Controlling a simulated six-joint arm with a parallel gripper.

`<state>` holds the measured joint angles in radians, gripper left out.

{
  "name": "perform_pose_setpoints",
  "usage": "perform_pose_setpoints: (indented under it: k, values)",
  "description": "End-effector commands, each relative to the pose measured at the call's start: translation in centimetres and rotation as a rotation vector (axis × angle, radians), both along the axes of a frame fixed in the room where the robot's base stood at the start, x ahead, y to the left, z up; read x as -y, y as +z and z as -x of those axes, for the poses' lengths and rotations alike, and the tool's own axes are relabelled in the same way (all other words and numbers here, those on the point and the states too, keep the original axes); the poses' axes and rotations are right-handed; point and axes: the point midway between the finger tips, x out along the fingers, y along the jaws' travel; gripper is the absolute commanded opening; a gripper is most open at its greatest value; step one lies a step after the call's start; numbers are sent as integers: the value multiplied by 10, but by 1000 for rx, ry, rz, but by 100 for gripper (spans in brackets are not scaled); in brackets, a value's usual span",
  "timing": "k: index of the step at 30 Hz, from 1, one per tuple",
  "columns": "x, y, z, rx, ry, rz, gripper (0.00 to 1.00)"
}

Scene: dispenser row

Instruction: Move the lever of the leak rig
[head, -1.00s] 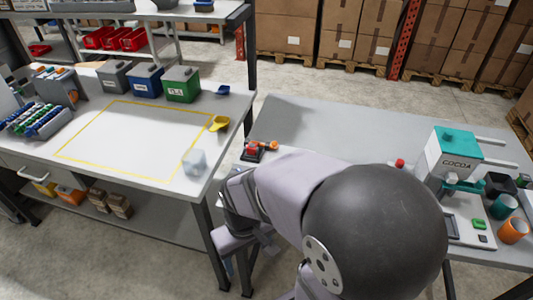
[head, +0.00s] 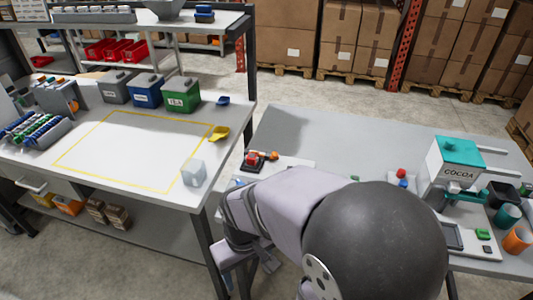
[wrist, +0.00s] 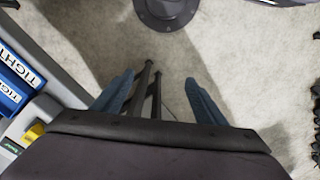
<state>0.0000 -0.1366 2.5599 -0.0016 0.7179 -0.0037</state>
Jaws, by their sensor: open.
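The likely leak rig (head: 290,163) is a pale panel at the left end of the right-hand table, with a red block on a dark base and an orange part on it. My arm hides its near part. In the wrist view, blue plates (wrist: 14,80) reading "TIGHT" and a yellow piece (wrist: 33,134) lie at the left edge; I cannot tell whether the yellow piece is the lever. My gripper (wrist: 160,80) is open and empty, its blue fingers apart above the concrete floor, to the right of these plates. In the head view my arm hides most of the gripper.
A cocoa dispenser (head: 457,160) and an orange cup (head: 517,240) stand on the right table. The left table holds a clear cube-like container (head: 194,172), a yellow scoop (head: 219,133) and a green bin (head: 183,96). The right table's back middle is clear.

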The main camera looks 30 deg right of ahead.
Motion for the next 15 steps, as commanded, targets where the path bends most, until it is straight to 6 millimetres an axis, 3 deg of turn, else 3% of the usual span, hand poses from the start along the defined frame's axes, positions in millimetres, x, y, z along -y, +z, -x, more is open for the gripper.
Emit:
perform_pose_setpoints:
  k: [8,15]
  values:
    - [0,0,0,0,0,0,63]
    - [5,10,0,0,-25,0,6]
